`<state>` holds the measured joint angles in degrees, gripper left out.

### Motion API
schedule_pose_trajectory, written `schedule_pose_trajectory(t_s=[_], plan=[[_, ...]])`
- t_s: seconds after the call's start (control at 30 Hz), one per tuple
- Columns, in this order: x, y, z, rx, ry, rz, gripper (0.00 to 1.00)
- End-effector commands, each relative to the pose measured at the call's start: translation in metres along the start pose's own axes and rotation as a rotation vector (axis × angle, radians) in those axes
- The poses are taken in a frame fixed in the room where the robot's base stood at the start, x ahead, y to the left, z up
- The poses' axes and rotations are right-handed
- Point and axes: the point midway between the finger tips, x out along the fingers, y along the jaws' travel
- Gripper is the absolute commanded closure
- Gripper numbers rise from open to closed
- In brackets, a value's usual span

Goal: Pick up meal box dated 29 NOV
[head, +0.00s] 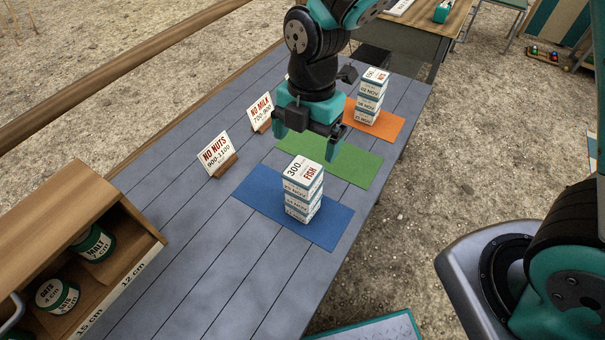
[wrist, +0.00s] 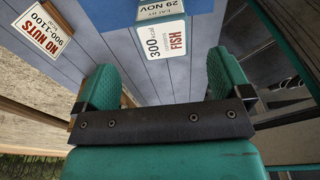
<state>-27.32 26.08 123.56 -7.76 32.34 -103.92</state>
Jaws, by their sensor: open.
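A stack of white meal boxes with blue bands (head: 302,200) stands upright on a blue mat (head: 258,194). Its top box (head: 302,171) reads "300" and "FISH"; in the wrist view this top box (wrist: 163,40) shows "EAT BY 29 NOV" on its side. The dates lower in the stack are too small to read surely. My gripper (head: 308,134) is open and empty, up and behind the stack in the head view. In the wrist view, the top box lies ahead, between and beyond the fingertips (wrist: 164,82), apart from them.
A second box stack (head: 372,96) stands on an orange mat (head: 388,125). A green mat (head: 352,166) between them looks bare. Signs "NO NUTS" (head: 216,153) and "NO MILK" (head: 259,112) stand along the left. A wooden shelf (head: 132,262) holds tins at lower left.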

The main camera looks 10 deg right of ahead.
Motion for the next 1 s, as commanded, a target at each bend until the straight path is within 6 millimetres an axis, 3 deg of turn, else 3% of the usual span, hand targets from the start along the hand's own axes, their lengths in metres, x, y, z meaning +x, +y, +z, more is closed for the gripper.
schedule_pose_trajectory(t_s=[0.1, 0.37, 0.63, 0.97, 1.0], plan=[[0.023, -0.001, -0.001, 0.0, 0.001, -0.004, 0.04], [0.043, -0.001, -0.002, 0.0, 0.001, 0.0, 0.04], [0.082, -0.004, -0.009, 0.001, 0.001, -0.002, 0.04], [0.09, -0.003, -0.008, 0.001, 0.0, 0.002, 0.04], [0.09, -0.003, -0.008, 0.001, 0.0, 0.002, 0.11]])
